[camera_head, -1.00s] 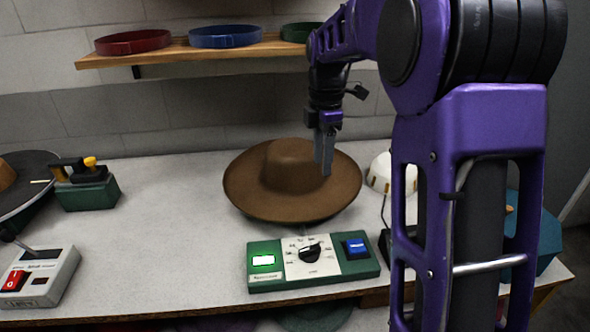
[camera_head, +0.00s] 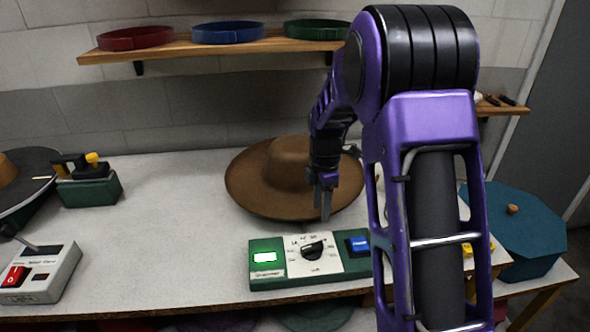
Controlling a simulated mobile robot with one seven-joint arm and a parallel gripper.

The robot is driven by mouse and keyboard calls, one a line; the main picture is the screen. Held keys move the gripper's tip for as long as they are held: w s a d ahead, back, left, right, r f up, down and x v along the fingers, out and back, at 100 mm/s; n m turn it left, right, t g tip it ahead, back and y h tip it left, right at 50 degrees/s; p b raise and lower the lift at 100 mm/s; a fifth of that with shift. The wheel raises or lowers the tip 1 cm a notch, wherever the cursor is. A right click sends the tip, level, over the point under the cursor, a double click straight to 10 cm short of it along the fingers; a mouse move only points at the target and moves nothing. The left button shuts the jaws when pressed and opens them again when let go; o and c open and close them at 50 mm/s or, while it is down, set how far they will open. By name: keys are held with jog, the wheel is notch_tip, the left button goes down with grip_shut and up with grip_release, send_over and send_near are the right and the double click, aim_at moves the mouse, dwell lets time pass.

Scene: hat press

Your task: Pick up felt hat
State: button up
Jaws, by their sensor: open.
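The brown felt hat (camera_head: 262,180) has a wide brim and a rounded crown. It sits on the white-topped workbench, behind the green control box. My gripper (camera_head: 326,205) points down at the front right part of the brim. Its fingers overlap the brim in the picture, and I cannot tell whether they touch it. The gripper is open and holds nothing that I can see.
The green control box (camera_head: 290,280) with a dial stands just in front of the hat. A grey switch box (camera_head: 45,275) and a green block with a handle (camera_head: 88,188) stand left. A shelf (camera_head: 190,51) with hat bands hangs behind. The bench between is clear.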

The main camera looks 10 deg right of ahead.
jog(key=shift+f, duration=0.5)
grip_shut()
dwell(1.1)
